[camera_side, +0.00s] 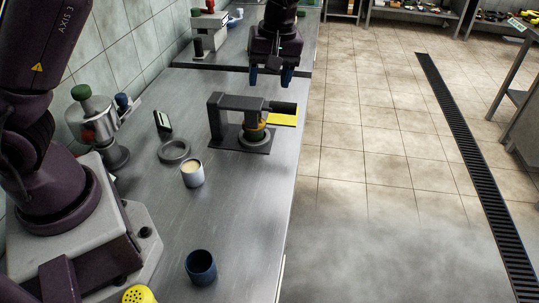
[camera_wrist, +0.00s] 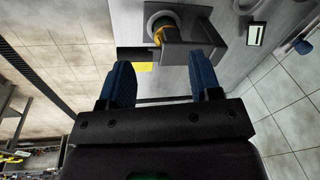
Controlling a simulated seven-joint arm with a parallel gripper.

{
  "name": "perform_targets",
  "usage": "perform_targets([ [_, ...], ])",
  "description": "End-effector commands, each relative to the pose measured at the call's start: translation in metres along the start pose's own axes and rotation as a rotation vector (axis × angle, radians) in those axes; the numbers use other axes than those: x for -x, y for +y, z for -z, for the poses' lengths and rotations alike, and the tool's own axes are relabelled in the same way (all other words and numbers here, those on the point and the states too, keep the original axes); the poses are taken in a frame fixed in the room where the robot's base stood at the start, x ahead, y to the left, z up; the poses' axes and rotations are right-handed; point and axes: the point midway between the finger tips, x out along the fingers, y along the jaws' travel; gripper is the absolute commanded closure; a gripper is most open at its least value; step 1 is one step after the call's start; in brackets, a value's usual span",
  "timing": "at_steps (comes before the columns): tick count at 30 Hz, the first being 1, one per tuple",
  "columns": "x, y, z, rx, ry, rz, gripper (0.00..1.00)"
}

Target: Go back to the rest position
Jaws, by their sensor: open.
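My gripper (camera_side: 270,77) hangs over the far part of the steel counter (camera_side: 240,215), beyond the dark grey press-like stand (camera_side: 228,101). Its two blue fingers are apart with nothing between them; they also show open in the wrist view (camera_wrist: 164,72). The stand has a flat base plate (camera_side: 226,139) and an arm reaching over a yellow-and-dark round piece (camera_side: 256,132). In the wrist view, this yellow piece (camera_wrist: 163,33) lies beyond the fingertips, apart from them. A flat yellow piece (camera_side: 284,120) shows at the stand's right side.
A grey ring-shaped dish (camera_side: 174,151), a pale cup with cream-coloured contents (camera_side: 192,177), a dark blue cup (camera_side: 201,268) and a small dark-framed panel (camera_side: 162,123) stand on the counter. A metal machine (camera_side: 103,140) is at left. The counter's right-middle surface is clear.

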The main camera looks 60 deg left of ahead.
Motion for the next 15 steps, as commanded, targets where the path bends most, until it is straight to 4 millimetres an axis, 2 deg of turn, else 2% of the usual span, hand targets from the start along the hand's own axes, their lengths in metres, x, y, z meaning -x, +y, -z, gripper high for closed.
perform_targets([
  [1, 0.012, -0.015, -0.009, -0.109, -0.026, -0.04, 0.42],
  [6, 0.044, -0.059, -0.042, -0.486, -0.039, -0.166, 0.42],
  [15, 0.082, -0.14, -0.098, -0.978, 0.126, -0.338, 0.42],
])
